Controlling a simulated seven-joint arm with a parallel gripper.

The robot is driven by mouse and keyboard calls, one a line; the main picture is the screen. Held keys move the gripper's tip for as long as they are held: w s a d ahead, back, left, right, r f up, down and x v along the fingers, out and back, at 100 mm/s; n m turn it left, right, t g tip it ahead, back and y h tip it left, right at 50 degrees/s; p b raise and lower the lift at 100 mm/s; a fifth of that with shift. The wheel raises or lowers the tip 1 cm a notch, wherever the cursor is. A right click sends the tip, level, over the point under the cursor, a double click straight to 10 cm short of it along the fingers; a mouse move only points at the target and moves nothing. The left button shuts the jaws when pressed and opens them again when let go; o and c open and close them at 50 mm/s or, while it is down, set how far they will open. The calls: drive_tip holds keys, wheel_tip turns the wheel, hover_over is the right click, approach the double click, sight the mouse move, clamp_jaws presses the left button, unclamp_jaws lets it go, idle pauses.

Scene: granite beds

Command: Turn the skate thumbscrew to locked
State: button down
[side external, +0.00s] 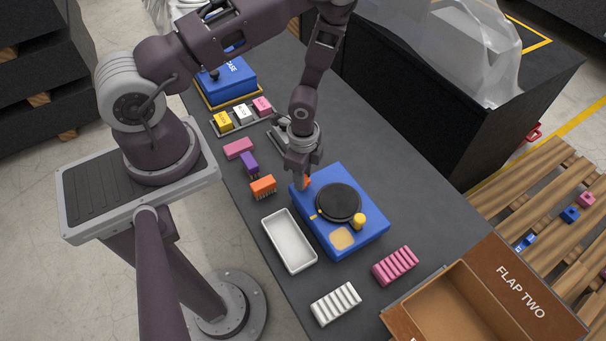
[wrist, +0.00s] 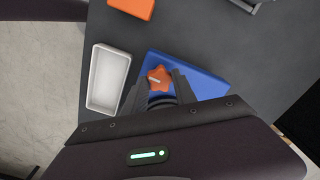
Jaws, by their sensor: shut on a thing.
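A blue box-shaped fixture (side external: 373,236) with a round black disc (side external: 339,203) on top sits on the dark bench. It also shows in the wrist view (wrist: 205,79). An orange star-shaped thumbscrew (wrist: 159,78) with a pale line mark stands at one corner of the fixture. In the side view only a sliver of it (side external: 307,181) shows beside my fingers. My gripper (side external: 302,182) points down over that corner. In the wrist view my gripper (wrist: 158,90) has its fingers on either side of the thumbscrew, shut on it. I cannot read any locked marking.
A white tray (side external: 270,229) lies beside the fixture. Pink (side external: 395,266) and white (side external: 336,304) ribbed blocks and an open cardboard box (side external: 487,297) stand toward the front. Orange (side external: 263,187), purple (side external: 249,163) and pink (side external: 238,148) blocks lie behind. A blue case (side external: 228,82) stands at the far end.

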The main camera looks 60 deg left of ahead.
drive_tip(key=c, duration=1)
unclamp_jaws()
wheel_tip(320, 180, up, 7)
drive_tip(key=shift+r, duration=0.1)
wheel_tip(320, 180, up, 25)
drive_tip(key=w+a+n+t+y, duration=0.1)
drive_tip(key=w+n+t+y, duration=0.15)
drive_tip(key=n, duration=0.35)
drive_tip(key=s+d+r+n+t+h, duration=0.1)
drive_tip(key=s+d+r+n, duration=0.1)
drive_tip(key=s+r, duration=0.3)
drive_tip(key=s+d+r+n+t+h, duration=0.1)
drive_tip(key=s+d+r+n+t, duration=0.1)
drive_tip(key=s, duration=0.8)
wheel_tip(320, 180, up, 4)
drive_tip(key=shift+d+f+n, duration=0.1)
drive_tip(key=shift+d+n, duration=0.4)
drive_tip(key=shift+d, duration=0.45)
